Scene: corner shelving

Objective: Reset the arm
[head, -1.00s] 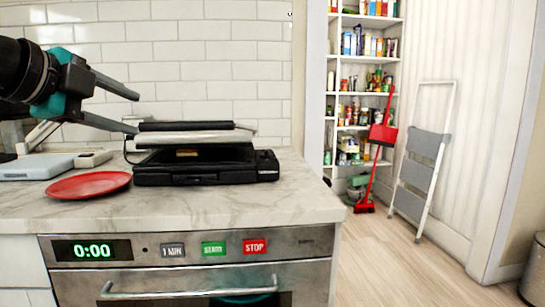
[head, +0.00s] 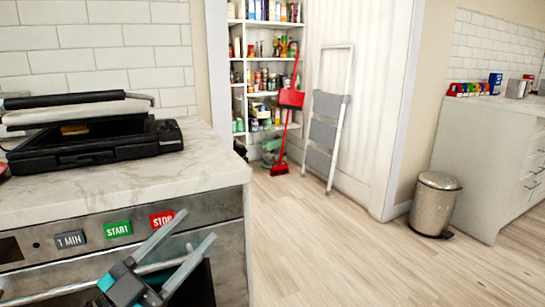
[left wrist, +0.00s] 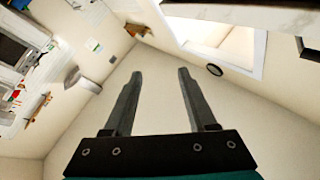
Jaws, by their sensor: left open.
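My left gripper (head: 198,237) is low in the head view, in front of the oven front below the counter. Its two grey fingers are spread, point up and to the right, and hold nothing. In the left wrist view the fingers (left wrist: 155,78) are also apart, with only walls and ceiling beyond them. My right gripper is in neither view.
A black press grill (head: 95,143) stands on the marble counter (head: 215,165), its lid raised over something brown. To the right are pantry shelves (head: 240,80), a red broom (head: 285,130), a step ladder (head: 325,130) and a metal bin (head: 437,200). The wooden floor (head: 330,240) between is clear.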

